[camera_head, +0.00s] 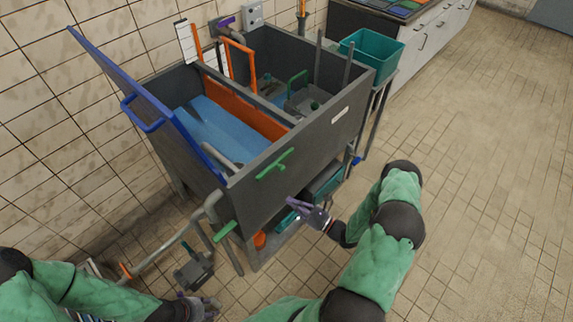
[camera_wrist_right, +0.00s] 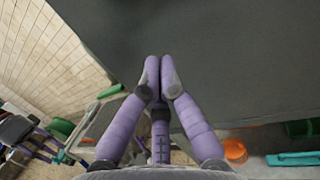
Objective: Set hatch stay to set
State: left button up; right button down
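The tank's blue hatch lid (camera_head: 122,78) stands raised and tilted at the left in the head view, with a blue handle on its face. A grey bar (camera_head: 217,156) lies by its lower edge at the tank's left opening; I cannot tell whether this is the hatch stay. My right gripper (camera_head: 294,203) is in front of the tank's grey front wall (camera_head: 300,160), below its green handle. In the wrist view, its purple fingers (camera_wrist_right: 158,75) come together at the tips with nothing between them. My left gripper (camera_head: 211,305) is low at the bottom edge, its fingers mostly hidden.
An orange divider (camera_head: 240,103) splits the tank's inside. A green lever (camera_head: 226,231) and grey pipe (camera_head: 165,247) are at its lower left. A dark box-like object (camera_head: 194,270) stands on the floor. A teal bin (camera_head: 372,55) is behind right. The right floor is clear.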

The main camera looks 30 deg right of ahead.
aim_at(279, 167)
jog(key=d+h, duration=0.1)
jog(key=d, duration=0.1)
jog(key=d+r+m+t+h, duration=0.1)
jog(key=d+m+t+h, duration=0.1)
jog(key=d, duration=0.1)
jog(key=shift+s+d+r, duration=0.2)
jog(key=shift+d+r, duration=0.1)
jog(key=shift+r, duration=0.05)
jog(key=shift+w, duration=0.1)
jog(key=w+a+r+b, duration=0.1)
jog(key=w+a+r, duration=0.1)
jog(key=w+r, duration=0.4)
jog(key=shift+b+x, duration=0.3)
jog(key=shift+x, duration=1.35)
jog(key=shift+d+f, duration=0.1)
jog(key=shift+d, duration=0.05)
